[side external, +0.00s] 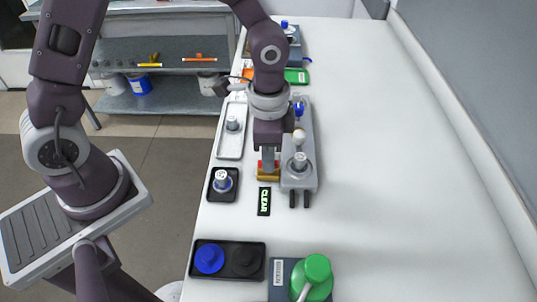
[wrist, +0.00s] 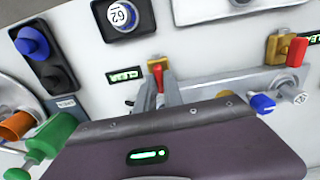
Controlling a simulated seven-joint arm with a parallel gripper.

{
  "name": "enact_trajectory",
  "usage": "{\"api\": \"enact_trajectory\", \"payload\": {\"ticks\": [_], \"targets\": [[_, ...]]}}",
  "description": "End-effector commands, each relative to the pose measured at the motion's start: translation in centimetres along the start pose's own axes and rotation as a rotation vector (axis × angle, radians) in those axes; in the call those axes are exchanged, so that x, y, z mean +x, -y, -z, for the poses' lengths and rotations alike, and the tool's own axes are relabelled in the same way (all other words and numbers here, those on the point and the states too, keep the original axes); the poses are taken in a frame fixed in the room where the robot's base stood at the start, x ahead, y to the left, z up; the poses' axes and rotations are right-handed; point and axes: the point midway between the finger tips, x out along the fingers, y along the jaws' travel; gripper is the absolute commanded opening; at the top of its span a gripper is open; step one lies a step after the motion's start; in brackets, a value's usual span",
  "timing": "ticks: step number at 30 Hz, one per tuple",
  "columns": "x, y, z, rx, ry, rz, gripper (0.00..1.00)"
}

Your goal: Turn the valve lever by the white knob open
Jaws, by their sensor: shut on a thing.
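The valve lever is red on a brass body (side external: 268,176), at the left edge of a grey metal unit (side external: 311,120) in the side external view. The white knob (side external: 299,136) stands on that unit, to the right of my gripper. My gripper (side external: 268,170) points down at the valve. In the wrist view the red lever (wrist: 160,80) sits between the fingers of my gripper (wrist: 159,92), which is shut on it. The brass body (wrist: 157,62) shows just beyond. The white knob is not visible in the wrist view.
A second valve with a red lever (wrist: 297,52) and a blue knob (wrist: 262,104) are at right in the wrist view. A CLEAR sign (side external: 264,201) lies near the gripper. The right tabletop is free.

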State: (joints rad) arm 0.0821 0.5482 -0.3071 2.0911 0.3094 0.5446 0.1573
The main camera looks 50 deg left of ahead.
Motion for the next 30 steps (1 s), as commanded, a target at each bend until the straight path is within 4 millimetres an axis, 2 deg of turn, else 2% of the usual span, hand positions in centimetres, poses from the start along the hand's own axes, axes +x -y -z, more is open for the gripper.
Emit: {"api": "enact_trajectory", "payload": {"ticks": [6,7,8,17,20,25,30], "targets": [[-0.1,0.1,0.1,-0.004,-0.003,0.001,0.0],[-0.1,0.1,0.1,-0.004,-0.003,0.001,0.16],[-0.1,0.1,0.1,-0.004,-0.003,0.001,0.21],[-0.2,0.0,0.0,-0.001,-0.002,0.001,0.21],[-1.6,0.1,0.1,-0.003,-0.005,0.004,0.21],[-5.2,0.1,0.1,-0.002,-0.006,0.004,0.21],[-7.0,0.1,0.1,-0.002,-0.003,0.002,0.21]]}}
